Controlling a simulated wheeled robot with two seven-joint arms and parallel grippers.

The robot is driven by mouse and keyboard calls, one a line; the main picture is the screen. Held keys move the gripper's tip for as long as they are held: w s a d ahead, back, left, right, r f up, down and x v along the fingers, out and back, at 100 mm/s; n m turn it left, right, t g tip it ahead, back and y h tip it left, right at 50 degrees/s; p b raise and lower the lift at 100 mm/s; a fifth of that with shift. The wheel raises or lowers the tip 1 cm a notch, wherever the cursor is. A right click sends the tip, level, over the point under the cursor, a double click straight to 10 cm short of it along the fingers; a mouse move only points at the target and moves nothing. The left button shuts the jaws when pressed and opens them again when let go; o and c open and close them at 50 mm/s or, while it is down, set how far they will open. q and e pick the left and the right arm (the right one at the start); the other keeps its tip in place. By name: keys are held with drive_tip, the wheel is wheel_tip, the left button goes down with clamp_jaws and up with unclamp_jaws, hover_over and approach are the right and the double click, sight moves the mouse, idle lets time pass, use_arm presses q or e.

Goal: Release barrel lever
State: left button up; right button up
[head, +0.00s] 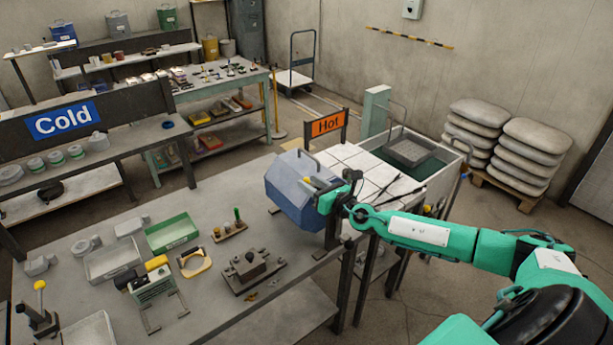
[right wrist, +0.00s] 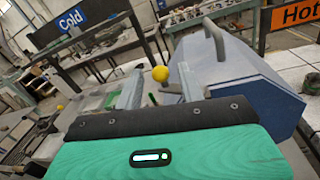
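The blue faceted barrel (head: 290,193) stands at the right end of the long grey table. It also fills the right side of the right wrist view (right wrist: 245,75), with a grey handle on it. A lever with a round yellow knob (right wrist: 161,73) shows between the two finger tips of my right gripper (head: 320,187). A small bit of yellow (head: 308,180) shows beside the gripper in the head view. The fingers are apart, with visible gaps on both sides of the knob; contact is not seen. The lower lever is partly hidden. My left gripper is not in view.
A green tray (head: 172,233), a grey tray (head: 112,261) and a dark metal fixture (head: 250,270) lie on the table left of the barrel. The orange Hot sign (head: 327,124) stands behind it. A white-tiled surface (head: 375,172) lies to its right.

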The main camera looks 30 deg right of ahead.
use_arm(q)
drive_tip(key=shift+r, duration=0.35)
use_arm(e)
drive_tip(key=shift+w+a, duration=0.2)
drive_tip(key=shift+w, duration=0.95)
